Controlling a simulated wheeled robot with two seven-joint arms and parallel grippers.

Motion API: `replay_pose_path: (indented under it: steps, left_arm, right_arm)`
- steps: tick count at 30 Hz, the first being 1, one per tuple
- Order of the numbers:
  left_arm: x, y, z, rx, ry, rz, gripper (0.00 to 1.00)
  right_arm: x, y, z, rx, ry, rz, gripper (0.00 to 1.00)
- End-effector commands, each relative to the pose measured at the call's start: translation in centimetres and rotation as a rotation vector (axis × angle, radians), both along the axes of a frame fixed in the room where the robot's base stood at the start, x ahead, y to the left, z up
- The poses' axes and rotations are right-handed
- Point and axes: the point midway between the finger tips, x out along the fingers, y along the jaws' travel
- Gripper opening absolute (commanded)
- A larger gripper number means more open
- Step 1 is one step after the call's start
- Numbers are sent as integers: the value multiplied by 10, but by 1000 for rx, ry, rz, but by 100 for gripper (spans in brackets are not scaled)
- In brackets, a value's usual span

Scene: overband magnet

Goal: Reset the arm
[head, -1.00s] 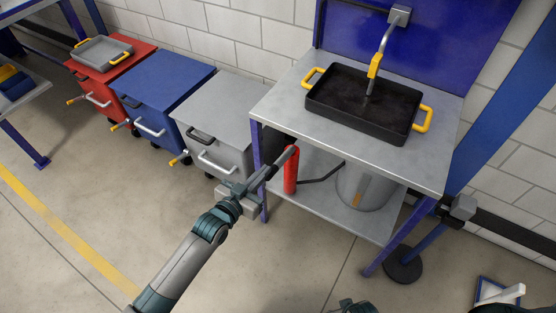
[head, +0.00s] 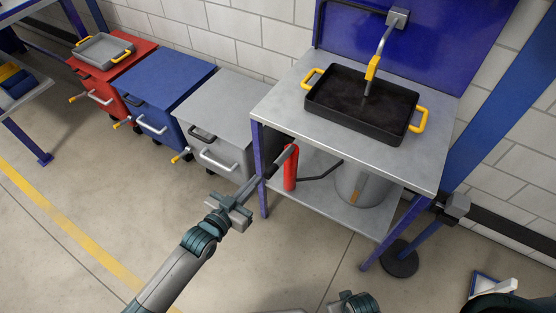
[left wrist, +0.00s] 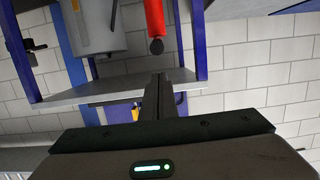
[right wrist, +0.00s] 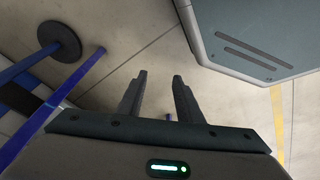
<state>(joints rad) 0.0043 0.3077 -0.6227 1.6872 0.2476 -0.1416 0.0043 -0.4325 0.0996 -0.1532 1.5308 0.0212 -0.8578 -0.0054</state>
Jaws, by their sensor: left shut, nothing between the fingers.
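My left gripper (head: 290,153) is shut and empty in the head view, its arm reaching in from the lower left.
The workbench (head: 272,105) carries a black tray (head: 330,113) with yellow handles under a magnet arm. A grey bucket (head: 350,188) stands on its lower shelf. Grey (head: 228,105), blue (head: 165,85) and red (head: 85,65) cabinets stand at left. The floor in front (head: 310,260) is clear.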

Motion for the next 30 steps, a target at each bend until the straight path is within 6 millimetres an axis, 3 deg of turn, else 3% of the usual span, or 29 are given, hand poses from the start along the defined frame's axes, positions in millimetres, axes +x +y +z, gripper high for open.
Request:
replay_pose_path:
  steps: [20,23,26,30]
  left_arm:
    - [-1,2,-6,5,9,7,0]
    - [-3,9,-22,15,31,27,0]
    - [-8,21,-52,37,72,62,0]
    - [-27,47,-113,81,163,131,0]
  right_arm:
    - [0,1,-2,2,-4,0,33]
    - [1,2,-6,4,-15,2,33]
    - [3,6,-14,10,-40,4,33]
    - [8,13,-28,24,-91,11,33]
